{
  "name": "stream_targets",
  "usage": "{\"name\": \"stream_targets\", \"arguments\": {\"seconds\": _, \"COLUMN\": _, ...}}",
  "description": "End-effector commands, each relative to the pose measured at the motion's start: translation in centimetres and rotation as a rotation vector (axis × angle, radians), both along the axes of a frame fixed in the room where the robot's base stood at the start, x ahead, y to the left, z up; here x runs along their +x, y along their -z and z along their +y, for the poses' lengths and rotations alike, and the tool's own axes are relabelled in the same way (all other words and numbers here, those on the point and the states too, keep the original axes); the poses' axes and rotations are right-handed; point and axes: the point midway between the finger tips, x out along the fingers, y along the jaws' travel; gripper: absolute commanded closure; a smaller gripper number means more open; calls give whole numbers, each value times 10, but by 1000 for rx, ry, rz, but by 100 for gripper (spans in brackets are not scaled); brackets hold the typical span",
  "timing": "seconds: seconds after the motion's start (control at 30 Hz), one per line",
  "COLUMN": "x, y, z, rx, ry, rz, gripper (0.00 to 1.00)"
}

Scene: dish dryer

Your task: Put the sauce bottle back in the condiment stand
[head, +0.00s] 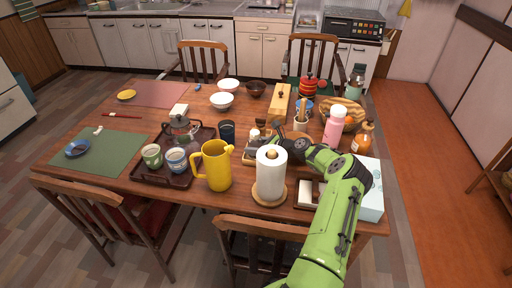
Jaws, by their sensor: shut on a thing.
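My gripper (278,142) is over the middle right of the table, behind the paper towel roll, reached by my green arm from the right. It is shut on a small dark thing, most likely the sauce bottle, which the gripper and roll largely hide. A low wooden holder, seemingly the condiment stand (249,159), is just left of my gripper. A small light-topped container (254,134) stands at it. The rest of the stand is behind the roll and gripper, so I cannot tell whether the held thing touches it.
The paper towel roll (270,175) stands directly in front of the gripper. A yellow pitcher (215,166) is left of it. A pink bottle (334,126), an amber bottle (362,138) and a wooden box (279,104) crowd the right and back. The table's left middle has bare wood.

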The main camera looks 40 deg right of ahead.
Motion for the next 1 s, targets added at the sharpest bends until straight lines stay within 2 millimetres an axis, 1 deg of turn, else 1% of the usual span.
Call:
{"name": "stream_targets", "arguments": {"seconds": 0.07, "x": 0, "y": 3, "z": 0, "rx": 0, "ry": 0, "rz": -1, "gripper": 78}}
{"name": "stream_targets", "arguments": {"seconds": 0.1, "x": 0, "y": 3, "z": 0, "rx": 0, "ry": 0, "rz": 0, "gripper": 35}}
{"name": "stream_targets", "arguments": {"seconds": 0.23, "x": 0, "y": 2, "z": 0, "rx": 1, "ry": 0, "rz": 1, "gripper": 15}}
{"name": "stream_targets", "arguments": {"seconds": 0.47, "x": 0, "y": 2, "z": 0, "rx": 1, "ry": 0, "rz": 1, "gripper": 14}}
{"name": "stream_targets", "arguments": {"seconds": 0.57, "x": -1, "y": -3, "z": -1, "rx": 0, "ry": 0, "rz": 1, "gripper": 14}}
{"name": "stream_targets", "arguments": {"seconds": 0.67, "x": -17, "y": -10, "z": -6, "rx": 0, "ry": 4, "rz": 2, "gripper": 14}}
{"name": "stream_targets", "arguments": {"seconds": 0.9, "x": -75, "y": -36, "z": -21, "rx": 1, "ry": 5, "rz": 2, "gripper": 14}}
{"name": "stream_targets", "arguments": {"seconds": 1.0, "x": -93, "y": -43, "z": -26, "rx": 1, "ry": 3, "rz": 1, "gripper": 14}}
